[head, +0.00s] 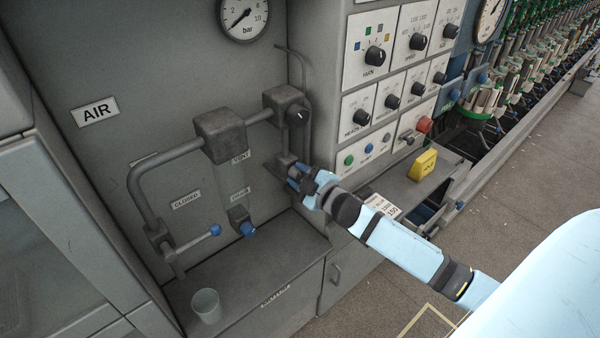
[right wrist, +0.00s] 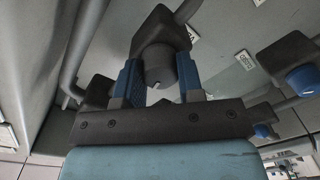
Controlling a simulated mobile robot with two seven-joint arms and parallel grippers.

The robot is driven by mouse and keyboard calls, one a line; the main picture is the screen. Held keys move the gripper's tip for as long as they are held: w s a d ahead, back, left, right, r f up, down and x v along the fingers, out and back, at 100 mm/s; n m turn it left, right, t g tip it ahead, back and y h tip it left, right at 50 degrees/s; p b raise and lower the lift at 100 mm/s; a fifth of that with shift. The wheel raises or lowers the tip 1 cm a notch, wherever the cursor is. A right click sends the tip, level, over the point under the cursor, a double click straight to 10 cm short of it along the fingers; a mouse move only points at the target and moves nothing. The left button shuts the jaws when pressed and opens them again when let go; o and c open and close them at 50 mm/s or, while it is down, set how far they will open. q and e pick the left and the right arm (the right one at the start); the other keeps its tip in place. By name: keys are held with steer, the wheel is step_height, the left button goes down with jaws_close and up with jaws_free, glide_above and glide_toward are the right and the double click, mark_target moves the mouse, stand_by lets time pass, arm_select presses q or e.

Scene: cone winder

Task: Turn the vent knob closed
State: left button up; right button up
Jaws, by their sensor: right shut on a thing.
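The vent knob (right wrist: 161,68) is a dark round knob with a white pointer mark, on a dark block in the right wrist view. My right gripper (right wrist: 163,84) has its blue fingers on both sides of this knob and is shut on it. In the head view my right gripper (head: 297,181) reaches in from the right to the valve beside the wall corner. It hides most of the knob there. My left gripper is not in view.
A cup (head: 206,305) stands on the ledge below. A panel of knobs (head: 375,56) and a yellow block (head: 423,164) are to the right.

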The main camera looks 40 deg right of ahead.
steer(key=n, duration=0.2)
steer(key=shift+n, duration=0.3)
steer(key=n, duration=0.2)
steer(key=shift+n+p, duration=0.3)
steer(key=shift+p, duration=0.05)
steer(key=shift+n, duration=0.5)
steer(key=shift+f, duration=0.1)
steer(key=o, duration=0.9)
steer(key=shift+s, duration=0.15)
